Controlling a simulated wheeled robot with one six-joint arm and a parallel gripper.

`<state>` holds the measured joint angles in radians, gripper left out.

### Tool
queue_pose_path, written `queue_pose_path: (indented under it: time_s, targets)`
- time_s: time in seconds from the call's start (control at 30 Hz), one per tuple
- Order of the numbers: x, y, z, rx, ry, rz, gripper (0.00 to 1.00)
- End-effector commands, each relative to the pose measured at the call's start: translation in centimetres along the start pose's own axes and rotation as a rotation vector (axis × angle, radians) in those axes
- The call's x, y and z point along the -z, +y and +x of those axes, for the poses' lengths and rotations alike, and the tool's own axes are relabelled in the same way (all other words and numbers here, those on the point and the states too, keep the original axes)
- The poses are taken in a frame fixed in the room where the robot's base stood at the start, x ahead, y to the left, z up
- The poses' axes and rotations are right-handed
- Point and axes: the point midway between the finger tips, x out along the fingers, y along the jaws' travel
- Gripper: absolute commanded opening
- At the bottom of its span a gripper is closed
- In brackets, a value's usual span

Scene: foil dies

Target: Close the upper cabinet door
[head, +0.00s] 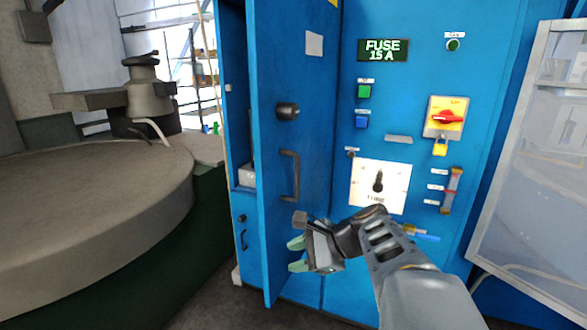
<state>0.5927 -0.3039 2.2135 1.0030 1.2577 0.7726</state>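The blue upper cabinet door (294,70) stands open, swung out from the cabinet. Its near edge is on the left, and part of the cabinet interior (237,120) shows beyond that edge. The door has a dark round knob (288,111) and a dark vertical bar handle (291,175). My gripper (297,255) is in front of the lower part of the door, below the handle. Its two pale green fingertips are apart with nothing between them. Whether they touch the door cannot be told.
A smaller lower door (246,240) is beside the open door's lower edge. The blue control panel (415,75) with a red rotary switch (446,118) is at right. A framed clear panel (535,170) is far right. A large round grey machine table (90,200) fills the left.

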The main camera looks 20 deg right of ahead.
Motion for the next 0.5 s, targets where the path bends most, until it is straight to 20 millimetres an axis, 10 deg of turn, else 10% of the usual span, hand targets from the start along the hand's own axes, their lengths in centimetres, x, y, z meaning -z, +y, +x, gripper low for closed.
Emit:
queue_pose_path:
  time_s: [0.2,0.5]
  targets:
    - [0.5,-8.2,-8.2,0.328,-0.308,0.487,0.39]
    - [0.8,-12.1,-13.0,0.473,-0.512,0.668,0.39]
